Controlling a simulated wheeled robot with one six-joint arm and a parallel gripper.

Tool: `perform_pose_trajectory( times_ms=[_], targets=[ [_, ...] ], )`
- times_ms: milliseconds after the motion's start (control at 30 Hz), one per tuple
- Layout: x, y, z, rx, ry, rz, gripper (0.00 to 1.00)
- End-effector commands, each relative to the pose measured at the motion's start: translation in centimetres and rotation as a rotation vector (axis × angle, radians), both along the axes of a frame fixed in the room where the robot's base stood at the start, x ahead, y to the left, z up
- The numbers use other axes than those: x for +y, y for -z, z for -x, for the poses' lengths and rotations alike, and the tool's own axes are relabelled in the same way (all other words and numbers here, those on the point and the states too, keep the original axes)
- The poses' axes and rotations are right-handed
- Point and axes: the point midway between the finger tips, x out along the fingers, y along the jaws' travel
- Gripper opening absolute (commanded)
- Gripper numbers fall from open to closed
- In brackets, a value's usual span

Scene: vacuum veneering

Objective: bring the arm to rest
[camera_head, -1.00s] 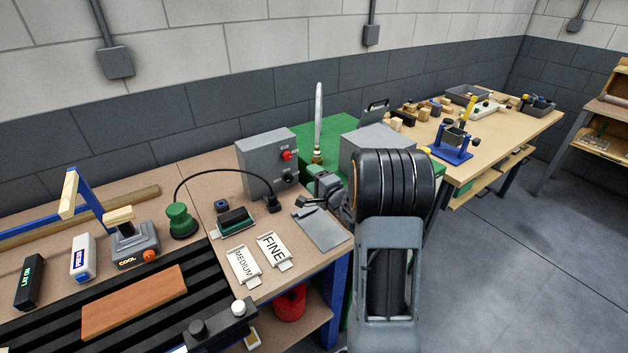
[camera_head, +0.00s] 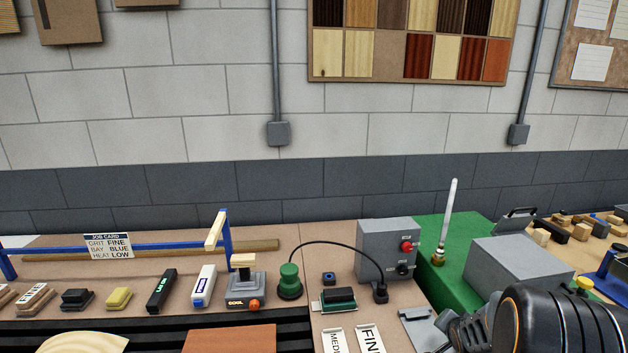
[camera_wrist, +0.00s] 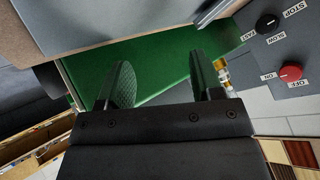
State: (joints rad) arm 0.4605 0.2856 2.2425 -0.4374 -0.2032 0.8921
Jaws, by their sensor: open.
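My arm shows at the lower right of the head view, its dark rounded link in the corner and the grey gripper end partly cut off by the bottom edge. In the wrist view my gripper (camera_wrist: 161,82) is open, its two dark fingers apart with nothing between them. Green surface (camera_wrist: 160,60) shows behind the fingers. The control box (camera_wrist: 285,45) with a black knob and a red button is at the upper right of that view. In the head view this grey box (camera_head: 388,248) stands left of my arm.

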Motion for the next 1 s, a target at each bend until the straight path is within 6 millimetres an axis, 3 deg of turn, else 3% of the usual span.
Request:
perform_pose_trajectory(
  times_ms=[167, 300, 400, 500, 800, 1000],
  targets=[
    [4.2, -2.0, 6.3, 0.379, -0.209, 0.145, 0.6],
    [10.0, -5.0, 12.3, 0.608, -0.469, 0.159, 0.6],
    [13.7, -7.0, 15.7, 0.669, -0.626, 0.148, 0.6],
    [16.3, -8.8, 17.8, 0.656, -0.708, 0.142, 0.6],
    [19.4, -12.4, 18.8, 0.508, -0.79, 0.216, 0.6],
    [19.8, -12.6, 18.7, 0.499, -0.805, 0.225, 0.6]
  ],
)
